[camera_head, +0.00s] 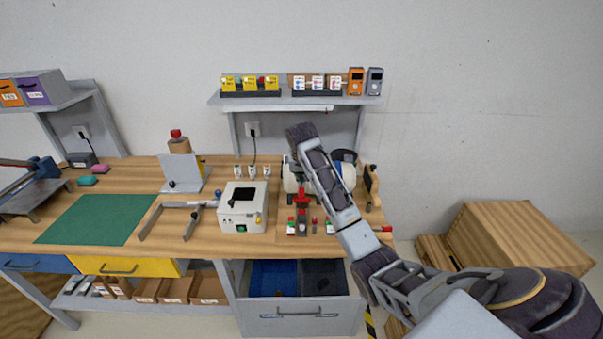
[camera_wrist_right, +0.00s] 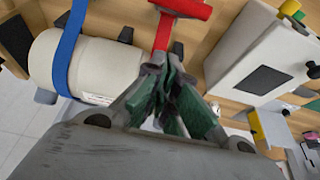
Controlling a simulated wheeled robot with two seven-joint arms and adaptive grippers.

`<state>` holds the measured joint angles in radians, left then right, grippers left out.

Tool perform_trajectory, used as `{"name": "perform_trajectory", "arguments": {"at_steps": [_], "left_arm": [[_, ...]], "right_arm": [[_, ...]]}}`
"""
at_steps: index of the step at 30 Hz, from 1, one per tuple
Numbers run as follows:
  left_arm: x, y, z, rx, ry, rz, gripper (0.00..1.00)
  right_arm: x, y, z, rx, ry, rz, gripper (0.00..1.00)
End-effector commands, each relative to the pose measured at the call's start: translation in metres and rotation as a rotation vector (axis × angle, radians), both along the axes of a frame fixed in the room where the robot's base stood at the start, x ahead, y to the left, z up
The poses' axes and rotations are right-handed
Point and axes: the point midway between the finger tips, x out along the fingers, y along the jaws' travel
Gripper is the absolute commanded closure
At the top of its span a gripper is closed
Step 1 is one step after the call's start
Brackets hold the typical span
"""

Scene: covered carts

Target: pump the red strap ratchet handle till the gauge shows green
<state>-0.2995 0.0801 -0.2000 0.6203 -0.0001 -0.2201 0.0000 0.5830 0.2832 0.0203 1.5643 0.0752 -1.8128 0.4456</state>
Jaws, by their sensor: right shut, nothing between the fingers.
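The red strap ratchet handle (camera_head: 303,198) stands in front of a white roll (camera_head: 348,172) on the wooden bench. In the right wrist view the T-shaped red handle (camera_wrist_right: 182,8) is at the top, beside the white roll (camera_wrist_right: 90,68) with its blue strap (camera_wrist_right: 66,48). My right gripper (camera_wrist_right: 170,78) is shut and empty, its green-padded fingers just below the handle's stem. I cannot tell whether they touch it. In the head view my right arm crosses over the roll and hides part of it, and the fingertips cannot be made out. No gauge reading can be made out. My left gripper is out of view.
A white box (camera_head: 243,207) stands left of the ratchet; it also shows in the right wrist view (camera_wrist_right: 262,55). Small red and green parts (camera_head: 291,228) sit in front of the handle. A green mat (camera_head: 95,220) lies further left. A shelf (camera_head: 215,100) is above.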

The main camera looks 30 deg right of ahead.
Motion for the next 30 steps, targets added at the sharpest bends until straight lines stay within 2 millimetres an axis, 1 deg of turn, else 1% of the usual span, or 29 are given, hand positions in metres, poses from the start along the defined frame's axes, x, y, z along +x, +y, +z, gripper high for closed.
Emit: {"name": "perform_trajectory", "arguments": {"at_steps": [15,30], "left_arm": [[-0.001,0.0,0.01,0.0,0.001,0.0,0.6],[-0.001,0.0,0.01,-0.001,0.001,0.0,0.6]], "right_arm": [[-0.022,0.013,-0.018,0.0,0.002,0.0,1.0],[-0.024,0.015,-0.02,0.0,0.0,0.0,1.0]]}}
